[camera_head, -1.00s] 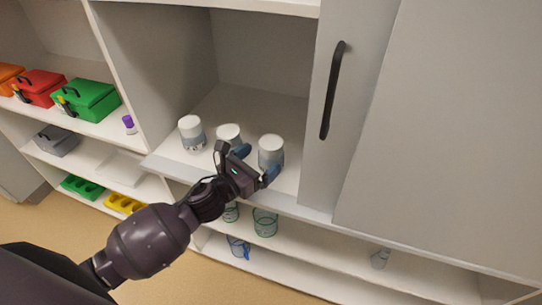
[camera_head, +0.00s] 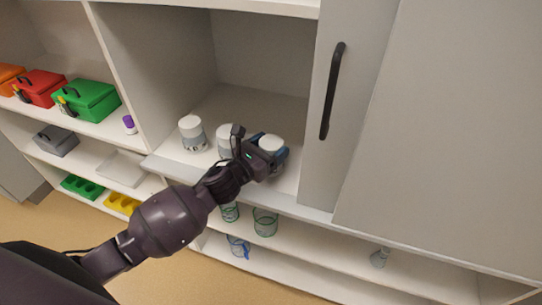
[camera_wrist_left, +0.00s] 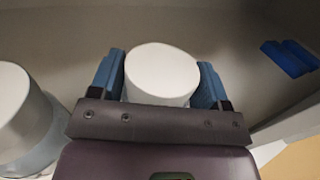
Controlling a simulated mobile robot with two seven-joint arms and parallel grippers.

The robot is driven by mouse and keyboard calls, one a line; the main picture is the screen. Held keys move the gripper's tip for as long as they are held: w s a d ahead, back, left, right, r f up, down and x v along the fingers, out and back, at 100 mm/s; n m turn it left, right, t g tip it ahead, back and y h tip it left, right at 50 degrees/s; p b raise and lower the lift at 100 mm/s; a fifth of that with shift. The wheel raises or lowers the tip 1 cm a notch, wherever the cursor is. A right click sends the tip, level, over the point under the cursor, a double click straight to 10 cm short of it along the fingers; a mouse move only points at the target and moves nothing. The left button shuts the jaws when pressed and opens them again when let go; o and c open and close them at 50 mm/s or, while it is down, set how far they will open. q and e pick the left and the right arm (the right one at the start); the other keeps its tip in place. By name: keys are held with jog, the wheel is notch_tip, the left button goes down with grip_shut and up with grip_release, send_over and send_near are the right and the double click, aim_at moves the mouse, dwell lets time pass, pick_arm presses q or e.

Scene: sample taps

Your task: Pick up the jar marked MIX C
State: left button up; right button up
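Three white-topped jars stand in the open cupboard bay: the left jar (camera_head: 192,134), the middle jar (camera_head: 225,141) and the right jar (camera_head: 270,143). No marking is readable, so I cannot tell which is MIX C. My left gripper (camera_head: 268,153) is at the right jar. In the left wrist view its blue fingers (camera_wrist_left: 160,82) stand wide apart, one on each side of the right jar's white lid (camera_wrist_left: 162,72). They are very close to it, with little or no gap visible. Another jar (camera_wrist_left: 22,115) shows at the left edge there. My right gripper is out of view.
A closed door with a black handle (camera_head: 332,92) bounds the bay on the right. Green-rimmed beakers (camera_head: 265,222) stand on the shelf below. Coloured boxes, such as the green box (camera_head: 87,99), are at the left. A blue piece (camera_wrist_left: 290,58) shows in the wrist view.

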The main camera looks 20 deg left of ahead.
pick_arm(q)
jog(key=shift+c, duration=0.9)
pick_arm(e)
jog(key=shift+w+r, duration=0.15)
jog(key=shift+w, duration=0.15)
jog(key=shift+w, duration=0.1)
